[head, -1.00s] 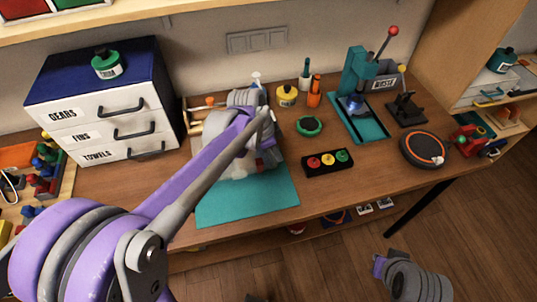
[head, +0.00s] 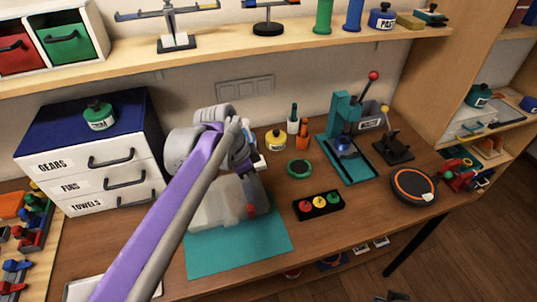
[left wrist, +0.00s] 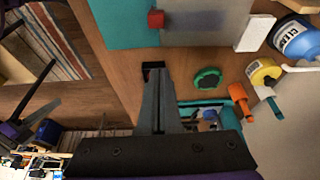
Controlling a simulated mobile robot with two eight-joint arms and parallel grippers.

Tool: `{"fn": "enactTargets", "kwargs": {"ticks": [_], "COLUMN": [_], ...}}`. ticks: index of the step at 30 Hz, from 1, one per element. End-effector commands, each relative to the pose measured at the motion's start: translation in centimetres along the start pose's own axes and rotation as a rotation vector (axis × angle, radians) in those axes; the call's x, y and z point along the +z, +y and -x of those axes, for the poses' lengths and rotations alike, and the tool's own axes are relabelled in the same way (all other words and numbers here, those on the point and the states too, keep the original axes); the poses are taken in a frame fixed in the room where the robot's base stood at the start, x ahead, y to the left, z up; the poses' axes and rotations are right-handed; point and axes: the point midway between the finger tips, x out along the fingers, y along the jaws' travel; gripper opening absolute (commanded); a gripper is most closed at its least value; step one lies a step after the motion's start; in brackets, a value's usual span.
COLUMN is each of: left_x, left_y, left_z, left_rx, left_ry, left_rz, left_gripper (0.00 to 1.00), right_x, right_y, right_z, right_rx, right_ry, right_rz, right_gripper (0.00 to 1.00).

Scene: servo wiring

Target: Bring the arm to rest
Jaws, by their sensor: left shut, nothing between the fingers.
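My left arm comes in from the lower left in the head view. Its wrist hangs over the back of the teal mat (head: 245,252). My left gripper (head: 250,200) points down there, partly hidden by the wrist, in front of a pale see-through case with a red piece. In the left wrist view the left gripper's fingers (left wrist: 156,85) are together with nothing between them. The case (left wrist: 205,22) and its red piece (left wrist: 155,19) show beyond the fingertips.
A white drawer cabinet (head: 62,165) stands left of the arm. To the right are a three-button box (head: 318,205), a green round dish (head: 299,168), a teal press (head: 336,115) and a round black pad (head: 413,187). A shelf (head: 270,43) runs above.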

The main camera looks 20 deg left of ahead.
Motion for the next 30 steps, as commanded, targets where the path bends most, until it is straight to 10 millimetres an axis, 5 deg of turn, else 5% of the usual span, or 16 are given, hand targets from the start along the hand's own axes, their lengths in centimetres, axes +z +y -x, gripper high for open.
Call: {"fn": "enactTargets", "kwargs": {"ticks": [8,21,30], "left_x": [0.8,10.8,13.4], "left_y": [1.2,11.9,13.9], "left_z": [-0.2,-4.7,-6.4], "left_rx": [-0.023,-0.313,-0.375], "left_ry": [-0.008,0.063,0.130], "left_rz": [0.054,0.700,0.863], "left_gripper": [0.00,0.00,0.00], "right_x": [0.0,0.0,0.0], "right_y": [0.0,0.0,0.0], "right_z": [0.0,0.0,0.0], "right_rx": [0.000,0.000,0.000], "right_ry": [0.000,0.000,0.000], "right_rz": [0.000,0.000,0.000], "right_gripper": [0.00,0.00,0.00]}}
